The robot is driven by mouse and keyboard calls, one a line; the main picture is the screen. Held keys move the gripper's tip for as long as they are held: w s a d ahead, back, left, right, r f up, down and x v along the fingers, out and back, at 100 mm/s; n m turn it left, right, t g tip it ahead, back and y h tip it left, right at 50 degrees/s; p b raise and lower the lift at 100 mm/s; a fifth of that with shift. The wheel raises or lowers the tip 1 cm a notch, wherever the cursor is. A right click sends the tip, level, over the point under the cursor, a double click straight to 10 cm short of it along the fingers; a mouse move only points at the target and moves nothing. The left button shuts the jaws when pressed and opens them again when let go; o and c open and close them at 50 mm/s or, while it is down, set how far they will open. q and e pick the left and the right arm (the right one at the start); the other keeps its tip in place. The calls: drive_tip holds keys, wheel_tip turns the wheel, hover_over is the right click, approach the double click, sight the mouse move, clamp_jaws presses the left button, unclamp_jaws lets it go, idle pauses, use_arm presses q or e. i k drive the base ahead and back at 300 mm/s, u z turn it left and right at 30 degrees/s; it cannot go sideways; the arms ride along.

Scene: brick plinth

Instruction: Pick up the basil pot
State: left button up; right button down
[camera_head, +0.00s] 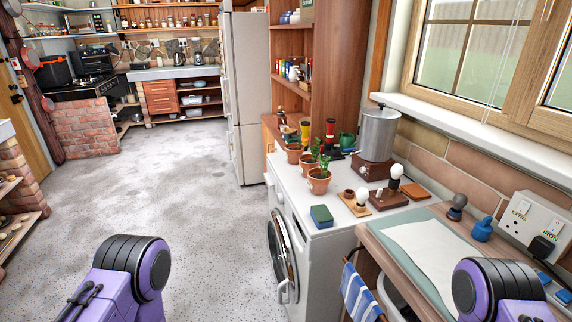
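Three small terracotta pots with green plants stand in a row on the white worktop above the washing machine. The nearest pot (319,182) is close to the left edge, with the middle pot (307,162) and the far pot (293,153) behind it. I cannot tell from this distance which one is the basil. Purple and black links of my arms show at the bottom left and bottom right. Neither of my grippers is in view.
A blue-green sponge (321,216), bulbs on wooden bases (388,199) and a metal urn (378,134) share the worktop. The washing machine (290,245) stands below. A wooden shelf unit (338,85) rises behind the pots. The floor (190,210) to the left is clear.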

sight(310, 158)
drive_tip(key=u, duration=1.4)
drive_tip(key=i, duration=2.2)
drive_tip(key=z, duration=3.3)
